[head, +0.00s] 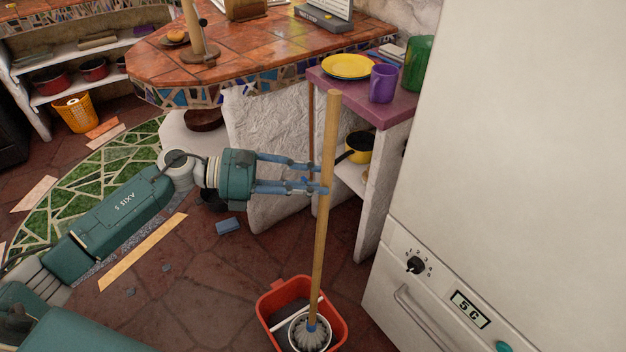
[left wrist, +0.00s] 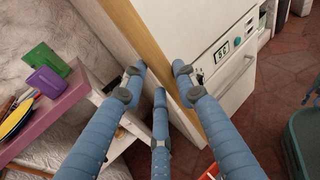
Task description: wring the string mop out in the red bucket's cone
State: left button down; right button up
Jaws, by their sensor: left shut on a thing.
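The string mop (head: 322,240) stands nearly upright, its wooden handle leaning slightly to the right at the top. Its grey string head (head: 309,339) sits in the white cone (head: 327,325) of the red bucket (head: 339,303) on the floor. The bottom of the bucket is cut off by the frame edge. My left gripper (head: 324,188) comes in from the left and is shut on the handle around its middle. In the left wrist view the handle (left wrist: 140,40) runs between the blue fingers (left wrist: 160,85). My right gripper is not in view.
A white fridge (head: 520,130) stands close on the right. A purple-topped shelf (head: 365,100) with a yellow plate (head: 348,66) and purple mug (head: 383,84) is behind the handle. A blue sponge (head: 228,226) lies on the floor. Tiled floor to the left of the bucket is mostly clear.

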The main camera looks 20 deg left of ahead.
aim_at(327, 118)
pick_arm(q)
jog(key=shift+s+f, duration=0.15)
jog(key=shift+f, duration=0.25)
jog(key=shift+w+r+p, duration=0.2)
jog(key=shift+r+p, duration=3.75)
jog(key=shift+r, duration=4.4)
